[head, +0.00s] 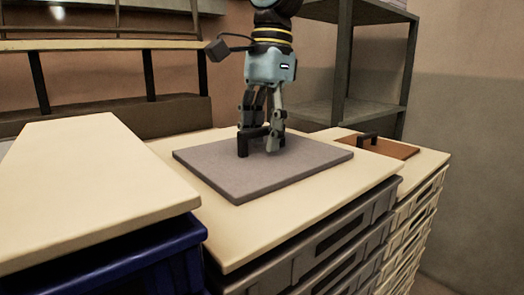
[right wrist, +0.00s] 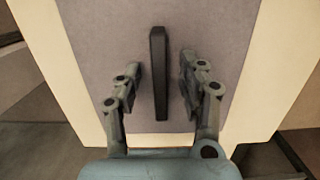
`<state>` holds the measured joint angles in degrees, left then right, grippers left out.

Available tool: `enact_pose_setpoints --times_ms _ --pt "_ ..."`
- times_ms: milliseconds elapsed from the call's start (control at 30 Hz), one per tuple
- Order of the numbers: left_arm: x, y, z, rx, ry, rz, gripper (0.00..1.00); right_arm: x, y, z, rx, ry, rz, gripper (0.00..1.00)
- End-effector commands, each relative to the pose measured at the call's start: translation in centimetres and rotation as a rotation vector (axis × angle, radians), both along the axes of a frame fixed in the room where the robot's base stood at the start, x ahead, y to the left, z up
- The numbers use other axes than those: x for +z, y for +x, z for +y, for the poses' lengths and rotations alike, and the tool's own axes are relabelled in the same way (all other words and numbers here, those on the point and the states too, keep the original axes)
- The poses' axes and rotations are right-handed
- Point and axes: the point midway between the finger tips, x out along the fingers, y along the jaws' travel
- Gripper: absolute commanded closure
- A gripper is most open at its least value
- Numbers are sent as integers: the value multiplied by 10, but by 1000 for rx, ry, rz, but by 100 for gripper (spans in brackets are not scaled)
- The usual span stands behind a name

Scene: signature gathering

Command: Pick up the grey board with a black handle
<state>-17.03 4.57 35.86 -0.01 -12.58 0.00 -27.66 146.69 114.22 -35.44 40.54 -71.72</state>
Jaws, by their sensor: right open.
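The grey board (head: 205,163) lies flat on the middle cream top. Its black handle (head: 243,146) stands on it and is partly hidden by my gripper in the head view. My right gripper (head: 261,150) points down over the board at the handle. In the right wrist view the open fingers of my right gripper (right wrist: 160,85) stand on either side of the black handle (right wrist: 158,75), with a gap on each side. The grey board (right wrist: 218,40) fills the middle of that view. My left gripper is not in view.
A brown board (head: 400,149) with a black handle lies on the cream top to the right. A bare cream top (head: 90,190) sits over a blue crate (head: 165,262) at left. Grey stacked crates (head: 335,243) stand below, and a metal shelf (head: 345,60) stands behind.

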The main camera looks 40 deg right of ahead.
Motion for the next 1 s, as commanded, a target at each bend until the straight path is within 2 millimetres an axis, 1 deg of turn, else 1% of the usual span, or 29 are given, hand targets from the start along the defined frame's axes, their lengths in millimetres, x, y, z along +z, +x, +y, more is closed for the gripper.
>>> enact_pose_setpoints --times_ms 167,200,500,1000 --pt "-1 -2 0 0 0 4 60 0 0 0 0 0 -1 60" --pt "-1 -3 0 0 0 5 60 0 0 0 0 0 -1 62" --pt "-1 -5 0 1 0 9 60 0 0 0 0 0 -1 100" --pt "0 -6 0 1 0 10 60 1 0 0 0 0 -2 100"
